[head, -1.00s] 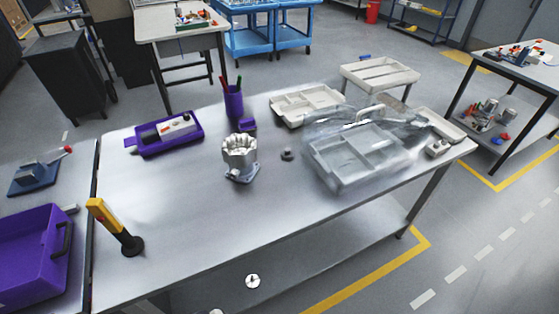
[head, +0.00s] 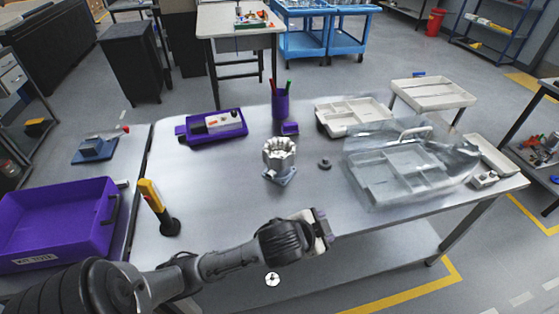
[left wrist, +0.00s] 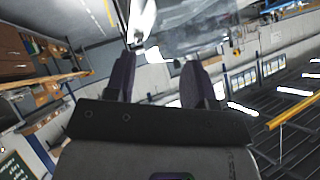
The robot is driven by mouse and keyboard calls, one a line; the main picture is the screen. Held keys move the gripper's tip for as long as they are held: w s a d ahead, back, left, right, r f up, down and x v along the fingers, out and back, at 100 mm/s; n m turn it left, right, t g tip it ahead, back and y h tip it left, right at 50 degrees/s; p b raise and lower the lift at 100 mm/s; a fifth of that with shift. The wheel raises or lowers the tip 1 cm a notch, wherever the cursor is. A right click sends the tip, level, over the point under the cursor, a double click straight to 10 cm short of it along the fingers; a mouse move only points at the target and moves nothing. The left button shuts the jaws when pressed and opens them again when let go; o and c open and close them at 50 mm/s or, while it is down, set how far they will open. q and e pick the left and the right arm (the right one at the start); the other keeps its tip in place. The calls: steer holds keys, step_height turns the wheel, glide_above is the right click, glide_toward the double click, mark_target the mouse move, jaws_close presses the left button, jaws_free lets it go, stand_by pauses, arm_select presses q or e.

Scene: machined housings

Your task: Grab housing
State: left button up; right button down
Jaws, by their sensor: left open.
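The housing (head: 280,157) is a silvery machined part with a ribbed upper body and a blue-grey flanged base. It stands upright near the middle of the metal table in the head view. My left gripper (head: 322,229) is at the table's front edge, nearer to me and to the right of the housing, and apart from it. In the left wrist view my two dark fingers (left wrist: 158,75) are spread with nothing between them. The housing cannot be made out in that view. My right gripper is not in view.
A yellow-and-black post (head: 157,207) stands at the table's left. A purple tray (head: 238,131) and purple pen cup (head: 281,106) are behind the housing. A small dark knob (head: 324,164) and a clear-wrapped grey tray (head: 370,190) lie to the right.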

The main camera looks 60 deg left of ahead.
arm_select(q)
steer(key=w+a+r+y+p, duration=0.1)
steer(key=w+a+r+y, duration=0.2)
steer(key=w+a+r, duration=0.8)
steer(key=w+a+r+y+p, duration=0.1)
steer(key=a+r, duration=0.5)
steer(key=m+g+h, duration=0.6)
steer(key=m+g, duration=0.5)
steer(key=m, duration=0.3)
glide_above(267, 151)
step_height(267, 151, down, 11)
step_height(267, 151, down, 8)
steer(key=shift+r+b, duration=0.2)
steer(key=shift+b, duration=0.3)
steer(key=shift+s+f+b, duration=0.1)
steer(key=shift+f+b, duration=0.45)
steer(key=shift+f, duration=2.1)
